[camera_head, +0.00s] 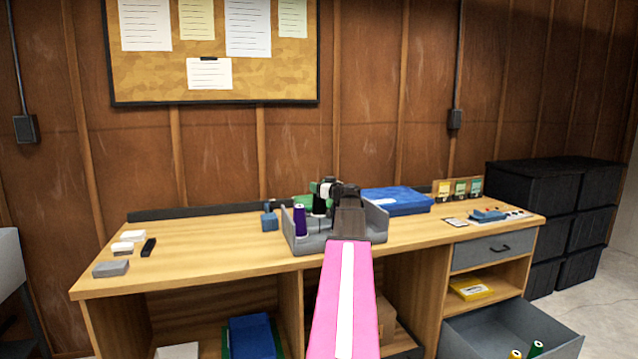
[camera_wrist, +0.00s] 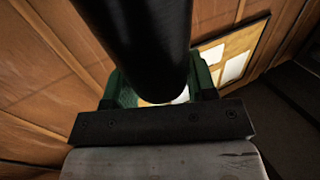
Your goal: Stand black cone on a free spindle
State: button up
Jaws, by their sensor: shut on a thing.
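My gripper (camera_head: 331,187) is over the grey spindle tray (camera_head: 300,246) on the workbench. In the wrist view, my gripper (camera_wrist: 160,92) is shut on the black cone (camera_wrist: 140,38), which fills the top middle as a large dark cylinder. A purple cone (camera_head: 299,221) stands upright at the tray's left side. A dark upright shape shows just right of it; I cannot tell if it is the held cone. My arm hides much of the tray and its spindles.
A blue case (camera_head: 397,200) lies right of the tray. A small blue object (camera_head: 269,219) stands to its left. White and grey blocks (camera_head: 111,268) lie at the bench's left end. An open drawer (camera_head: 470,335) at lower right holds green and yellow cones.

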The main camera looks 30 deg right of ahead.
aim_at(324, 205)
jog(key=shift+f, duration=3.85)
jog(key=shift+s, duration=0.1)
jog(key=o, duration=1.3)
jog(key=a+r, duration=1.1)
jog(key=shift+a, duration=0.3)
